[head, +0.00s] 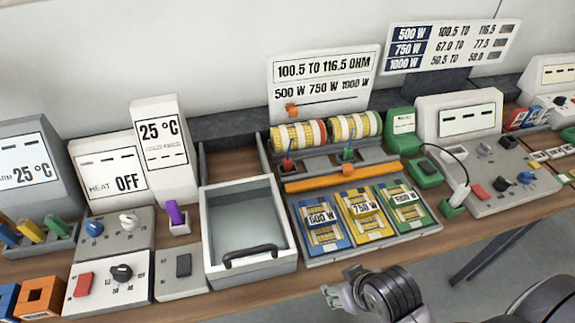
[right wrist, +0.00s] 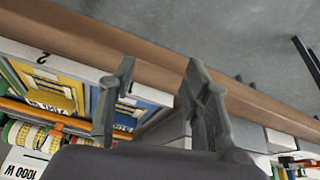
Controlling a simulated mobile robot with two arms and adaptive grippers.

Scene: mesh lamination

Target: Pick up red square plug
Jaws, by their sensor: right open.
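A small red plug-like piece (head: 287,164) stands upright on the grey station below the left striped roll; its exact shape is too small to tell. A similar green piece (head: 348,154) stands to its right. My right gripper (head: 342,287) is low in the head view, in front of the table edge and well apart from the red piece. In the right wrist view my right gripper (right wrist: 160,68) has its two fingers apart with nothing between them. The red piece cannot be made out there. My left gripper is not in view.
A water-filled basin (head: 210,225) stands to the left. Control boxes with red switches (head: 83,285) flank both sides. The floor in front is clear.

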